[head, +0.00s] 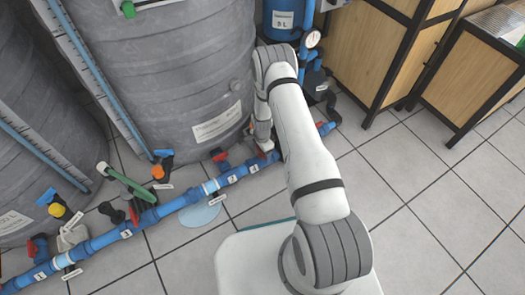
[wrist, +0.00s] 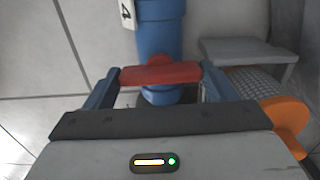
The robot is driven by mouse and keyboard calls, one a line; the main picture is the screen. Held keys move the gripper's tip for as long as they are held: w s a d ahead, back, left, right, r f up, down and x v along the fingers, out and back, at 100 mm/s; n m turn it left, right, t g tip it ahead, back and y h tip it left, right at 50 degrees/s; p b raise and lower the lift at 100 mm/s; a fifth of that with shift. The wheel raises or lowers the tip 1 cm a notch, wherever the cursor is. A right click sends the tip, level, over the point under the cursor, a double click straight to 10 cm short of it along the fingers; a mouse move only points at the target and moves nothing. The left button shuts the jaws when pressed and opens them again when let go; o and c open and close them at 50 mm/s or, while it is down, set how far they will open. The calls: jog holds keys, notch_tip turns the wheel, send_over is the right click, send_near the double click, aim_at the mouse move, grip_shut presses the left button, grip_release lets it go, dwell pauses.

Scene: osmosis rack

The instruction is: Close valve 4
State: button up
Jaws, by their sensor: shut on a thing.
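Valve 4 sits on the blue pipe, with a white tag reading 4 (wrist: 127,12) beside it in the wrist view. Its red handle (wrist: 160,74) lies crosswise to the blue pipe (wrist: 160,35). My gripper (wrist: 160,76) has one finger at each end of the handle and is shut on it. In the head view my gripper (head: 265,147) reaches down to the right part of the floor pipe, by the tag 4 (head: 254,168). The handle is mostly hidden there by my arm.
Another red handle (head: 219,155) stands left of my gripper. A large grey tank (head: 170,75) rises close behind the pipe. An orange and grey part (wrist: 283,122) is near my right finger. A wooden cabinet (head: 370,50) stands at back right; the tiled floor at right is clear.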

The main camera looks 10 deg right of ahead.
jog(key=shift+w+a, duration=0.1)
jog(key=shift+w, duration=0.05)
dwell(0.3)
jog(key=o, duration=1)
jog(key=shift+r, duration=0.1)
notch_tip(320, 180, up, 8)
jog(key=p, duration=0.3)
jog(key=shift+f, duration=0.2)
